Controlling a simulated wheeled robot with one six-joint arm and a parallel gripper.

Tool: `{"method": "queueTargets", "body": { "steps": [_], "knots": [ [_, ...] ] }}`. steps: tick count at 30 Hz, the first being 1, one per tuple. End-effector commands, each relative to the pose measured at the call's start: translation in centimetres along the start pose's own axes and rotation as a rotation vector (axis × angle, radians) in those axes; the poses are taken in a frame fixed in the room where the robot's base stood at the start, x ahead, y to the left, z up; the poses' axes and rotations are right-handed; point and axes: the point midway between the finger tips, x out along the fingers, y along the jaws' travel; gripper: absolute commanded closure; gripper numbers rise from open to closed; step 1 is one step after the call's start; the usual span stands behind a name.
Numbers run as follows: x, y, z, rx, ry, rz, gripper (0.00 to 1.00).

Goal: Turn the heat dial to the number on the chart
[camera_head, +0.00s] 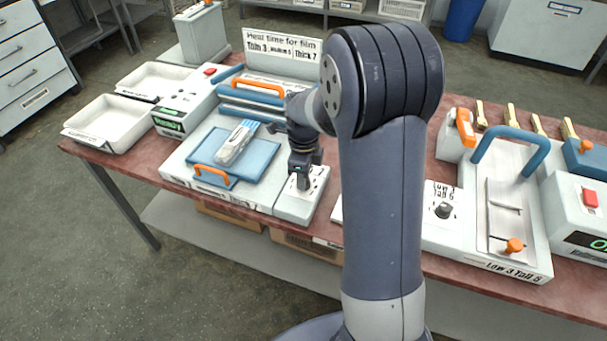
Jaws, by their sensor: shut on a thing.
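The chart (284,66) stands upright behind the left machine. It reads "Heat time for film" with Thin 3, Medium 5 and Thick 7. The white dial panel (292,208) sits at the front right of that machine. My gripper (303,182) points down over this panel and is shut on the heat dial, which its fingers mostly hide. The dial's setting cannot be read. A clear packet with a label (236,143) lies on the blue plate (204,151) to the left; its print is too small to read.
A device with a green display (172,125) and two white trays (108,121) stand at the left. A second machine with a black dial (443,210) and a blue arch handle (510,141) stands right of my arm.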

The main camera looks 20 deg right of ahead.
Motion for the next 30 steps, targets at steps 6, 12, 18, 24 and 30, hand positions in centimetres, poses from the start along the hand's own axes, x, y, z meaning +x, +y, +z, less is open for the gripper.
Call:
{"method": "queueTargets", "body": {
  "steps": [6, 12, 18, 24, 30],
  "knots": [
    [-0.06, -0.05, 0.03, 0.100, -0.001, -0.002, 0.94],
    [-0.06, -0.05, 0.03, 0.147, -0.001, -0.002, 0.94],
    [-0.06, -0.05, 0.03, 0.158, -0.001, -0.002, 0.94],
    [-0.06, -0.05, 0.03, 0.158, -0.001, -0.002, 0.94],
    [-0.06, -0.04, 0.03, 0.157, -0.001, -0.001, 0.62]
  ]
}}
